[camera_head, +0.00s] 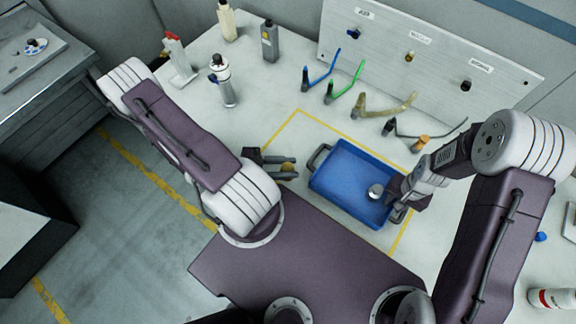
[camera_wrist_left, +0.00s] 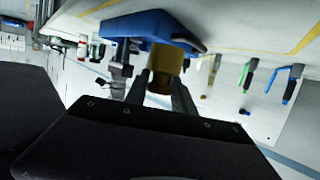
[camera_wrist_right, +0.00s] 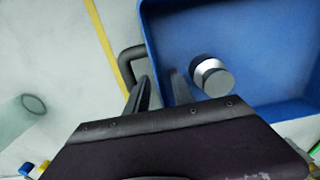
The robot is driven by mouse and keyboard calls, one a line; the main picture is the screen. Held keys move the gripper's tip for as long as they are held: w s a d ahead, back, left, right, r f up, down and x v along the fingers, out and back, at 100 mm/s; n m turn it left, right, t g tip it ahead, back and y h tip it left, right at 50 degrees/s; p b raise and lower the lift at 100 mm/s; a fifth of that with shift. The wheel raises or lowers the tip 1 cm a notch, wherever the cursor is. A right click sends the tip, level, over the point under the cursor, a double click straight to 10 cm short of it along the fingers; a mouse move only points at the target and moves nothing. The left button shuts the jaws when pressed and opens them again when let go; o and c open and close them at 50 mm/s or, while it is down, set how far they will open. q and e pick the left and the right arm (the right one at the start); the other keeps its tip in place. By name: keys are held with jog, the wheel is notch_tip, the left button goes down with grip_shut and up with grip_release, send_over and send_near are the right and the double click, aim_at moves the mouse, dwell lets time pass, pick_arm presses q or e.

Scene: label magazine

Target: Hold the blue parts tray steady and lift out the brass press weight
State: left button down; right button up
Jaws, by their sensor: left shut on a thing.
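The blue parts tray (camera_head: 342,180) sits inside a yellow outline on the bench, with a dark handle at each end. A round silver-topped piece (camera_head: 376,191) stands in it near the right end. My left gripper (camera_head: 280,166) is beside the tray's left end, outside it. It is shut on the brass press weight (camera_wrist_left: 162,78), a short brass cylinder. My right gripper (camera_wrist_right: 158,85) straddles the tray wall by the right handle (camera_wrist_right: 127,62), one finger outside and one inside. Whether its fingers press on the wall cannot be told.
Behind the tray, several hand tools, including a green one (camera_head: 346,83), lie before a labelled panel (camera_head: 430,50). Bottles, including a silver one (camera_head: 224,82), stand at the back left. A red-and-white item (camera_head: 552,298) lies at the far right. Bench left of the tray is clear.

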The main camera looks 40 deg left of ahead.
notch_tip(320, 180, up, 12)
dwell(0.4)
pick_arm(q)
jog(key=shift+d, duration=0.1)
